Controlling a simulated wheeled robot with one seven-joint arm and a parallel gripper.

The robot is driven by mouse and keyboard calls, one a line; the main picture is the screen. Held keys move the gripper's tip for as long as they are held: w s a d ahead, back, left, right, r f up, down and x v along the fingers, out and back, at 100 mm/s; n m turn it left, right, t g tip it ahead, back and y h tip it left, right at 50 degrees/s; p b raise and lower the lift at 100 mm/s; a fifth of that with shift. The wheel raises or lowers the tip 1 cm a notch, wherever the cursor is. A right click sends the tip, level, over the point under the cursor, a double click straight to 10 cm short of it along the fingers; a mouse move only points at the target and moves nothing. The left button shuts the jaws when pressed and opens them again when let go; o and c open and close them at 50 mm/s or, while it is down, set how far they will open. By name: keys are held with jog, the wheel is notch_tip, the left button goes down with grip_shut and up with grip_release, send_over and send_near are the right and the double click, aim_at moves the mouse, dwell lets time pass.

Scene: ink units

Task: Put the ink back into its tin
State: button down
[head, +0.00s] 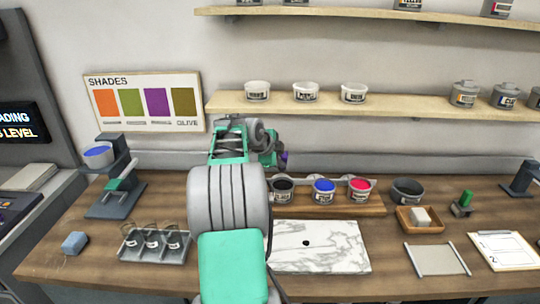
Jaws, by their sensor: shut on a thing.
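My gripper (271,157) is at the far side of the table, in front of the wall, mostly hidden behind my own arm. It is shut on a small dark purple thing (284,158), of which only a sliver shows; I cannot tell its shape. Tins stand in a wooden rack to the right and below it: a dark one (282,190), a blue one (324,190) and a pinkish red one (360,189). A grey tin (406,190) stands right of them. A cup with blue in it (98,156) sits on a stand at the left.
A white marble slab (320,247) lies in front of the wooden rack (373,204). A shelf (390,103) above holds several tins. A small tray with glass jars (154,243), a blue block (74,243), a wooden box (420,222) and a clipboard (504,250) are around.

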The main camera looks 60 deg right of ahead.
jog(key=shift+s+f, duration=0.3)
jog(key=shift+f, duration=0.35)
notch_tip(320, 180, down, 7)
jog(key=w+d+b, duration=0.1)
jog(key=b, duration=0.3)
jog(key=shift+d+b, duration=0.35)
jog(key=shift+w, duration=0.1)
notch_tip(320, 180, up, 8)
jog(key=p, duration=0.3)
jog(key=shift+r+p, duration=0.25)
jog(key=shift+p, duration=0.05)
